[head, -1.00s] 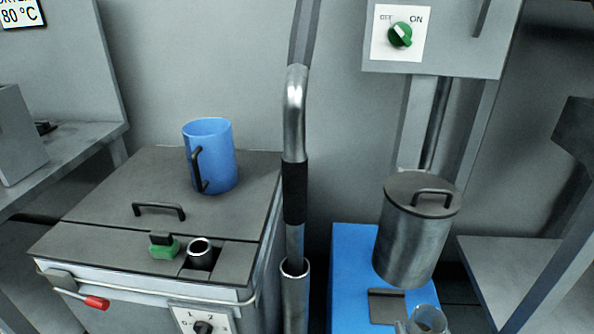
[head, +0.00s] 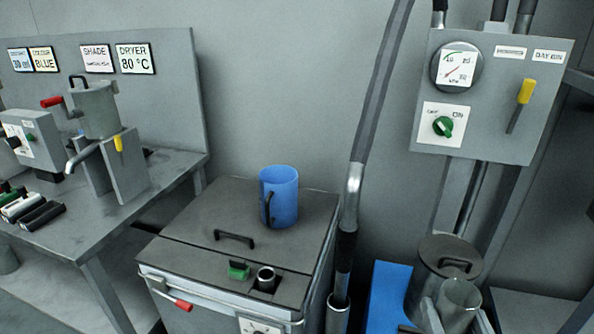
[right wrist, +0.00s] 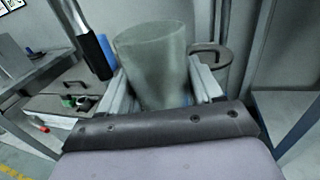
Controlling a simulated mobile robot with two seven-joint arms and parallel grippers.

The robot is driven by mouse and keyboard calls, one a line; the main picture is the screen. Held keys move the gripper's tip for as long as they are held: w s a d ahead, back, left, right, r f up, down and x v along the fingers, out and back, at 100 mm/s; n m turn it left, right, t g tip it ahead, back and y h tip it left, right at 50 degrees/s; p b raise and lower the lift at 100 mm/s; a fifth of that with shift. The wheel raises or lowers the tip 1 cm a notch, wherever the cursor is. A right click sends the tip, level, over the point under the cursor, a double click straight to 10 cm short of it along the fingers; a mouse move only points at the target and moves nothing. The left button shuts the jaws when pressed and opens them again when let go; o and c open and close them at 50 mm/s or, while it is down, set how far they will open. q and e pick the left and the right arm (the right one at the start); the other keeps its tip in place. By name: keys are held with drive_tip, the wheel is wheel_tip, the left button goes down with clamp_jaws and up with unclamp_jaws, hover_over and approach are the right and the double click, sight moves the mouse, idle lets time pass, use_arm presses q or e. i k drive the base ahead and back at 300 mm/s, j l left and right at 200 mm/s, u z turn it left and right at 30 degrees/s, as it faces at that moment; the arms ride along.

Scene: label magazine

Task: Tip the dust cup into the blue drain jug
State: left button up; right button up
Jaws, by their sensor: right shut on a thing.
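The dust cup (head: 460,300) is a clear, greyish cup, upright and open at the top. My right gripper (head: 456,316) is shut on it, with a finger on either side. The cup fills the middle of the right wrist view (right wrist: 155,65). The blue drain jug (head: 280,197) stands upright on the grey cabinet top, with a dark handle on its front left. It is well to the left of the cup, and a sliver of it shows in the right wrist view (right wrist: 107,50). I cannot see inside either vessel clearly. My left gripper is not in view.
A metal hose (head: 347,240) rises between jug and cup. A lidded metal canister (head: 425,283) stands right behind the cup, beside a blue stand (head: 385,292). A control box (head: 490,95) hangs above. The cabinet top (head: 205,215) has a handle and a green knob.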

sight(277, 184)
drive_tip(key=i+j, duration=0.15)
drive_tip(key=j, duration=0.25)
drive_tip(key=i+j, duration=0.15)
drive_tip(key=j, duration=0.25)
drive_tip(key=i+j, duration=0.15)
drive_tip(key=j, duration=0.3)
drive_tip(key=i+j+u, duration=0.1)
drive_tip(key=j, duration=0.3)
drive_tip(key=i+j, duration=0.15)
drive_tip(key=j, duration=0.25)
drive_tip(key=i+j, duration=0.2)
drive_tip(key=j, duration=0.2)
drive_tip(key=i+j, duration=0.15)
drive_tip(key=j, duration=0.25)
